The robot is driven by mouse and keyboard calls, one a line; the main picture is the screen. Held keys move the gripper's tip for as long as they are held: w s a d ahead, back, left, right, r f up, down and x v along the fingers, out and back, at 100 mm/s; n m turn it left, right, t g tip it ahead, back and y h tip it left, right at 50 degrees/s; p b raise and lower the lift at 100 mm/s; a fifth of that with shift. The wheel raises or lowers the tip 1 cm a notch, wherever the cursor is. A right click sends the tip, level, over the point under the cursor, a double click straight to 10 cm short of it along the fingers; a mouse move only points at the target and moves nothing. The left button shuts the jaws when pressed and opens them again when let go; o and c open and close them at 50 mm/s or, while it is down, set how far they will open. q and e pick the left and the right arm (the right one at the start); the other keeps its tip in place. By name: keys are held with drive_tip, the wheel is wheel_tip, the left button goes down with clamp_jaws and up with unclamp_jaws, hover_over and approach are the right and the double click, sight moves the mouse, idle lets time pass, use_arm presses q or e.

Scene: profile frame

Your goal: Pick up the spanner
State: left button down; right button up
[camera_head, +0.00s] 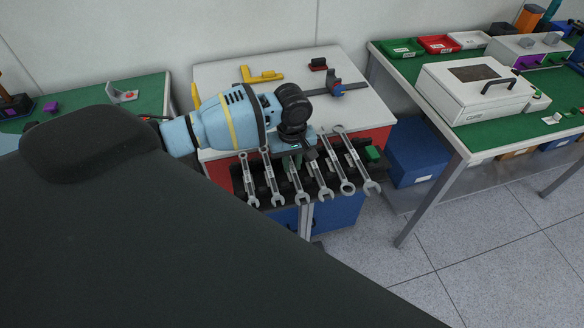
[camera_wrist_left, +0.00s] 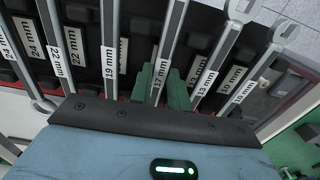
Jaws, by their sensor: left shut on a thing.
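Several combination spanners hang side by side in the dark rack in the head view. The labelled 17 mm spanner (camera_wrist_left: 172,40) runs between the green fingers of my left gripper (camera_wrist_left: 162,85) in the left wrist view. The gripper is shut on its shaft. In the head view my left gripper (camera_head: 298,157) is at the row from above, and the held spanner (camera_head: 299,184) appears to be third from the left, still in line with its neighbours. Its upper part is hidden by my wrist. My right gripper is not in view.
Neighbouring spanners labelled 19 mm (camera_wrist_left: 109,35) and 13 mm (camera_wrist_left: 215,60) stand close on either side. The rack (camera_head: 262,190) is on the front of a white-topped workbench (camera_head: 350,105) with a yellow tool (camera_head: 262,76). A green-topped bench (camera_head: 500,130) with a white case (camera_head: 470,95) stands right.

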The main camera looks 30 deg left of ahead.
sight(292, 168)
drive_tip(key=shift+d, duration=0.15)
use_arm(q)
drive_tip(key=shift+r, duration=0.45)
wheel_tip(292, 168, up, 3)
drive_tip(key=shift+s+d+p, duration=0.1)
drive_tip(key=shift+s+p, duration=0.05)
drive_tip(key=shift+p, duration=0.15)
drive_tip(key=s+d+p, duration=0.1)
drive_tip(key=s+d, duration=0.1)
drive_tip(key=s, duration=0.5)
drive_tip(key=s+d+r, duration=0.1)
drive_tip(key=s+d, duration=0.2)
drive_tip(key=s, duration=0.5)
drive_tip(key=shift+p, duration=0.4)
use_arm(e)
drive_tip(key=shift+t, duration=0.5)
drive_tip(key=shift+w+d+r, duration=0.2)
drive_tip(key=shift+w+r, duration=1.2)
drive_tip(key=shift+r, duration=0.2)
use_arm(q)
drive_tip(key=shift+w+r, duration=0.1)
drive_tip(key=shift+r, duration=0.05)
wheel_tip(292, 168, up, 3)
drive_tip(key=shift+f, duration=0.1)
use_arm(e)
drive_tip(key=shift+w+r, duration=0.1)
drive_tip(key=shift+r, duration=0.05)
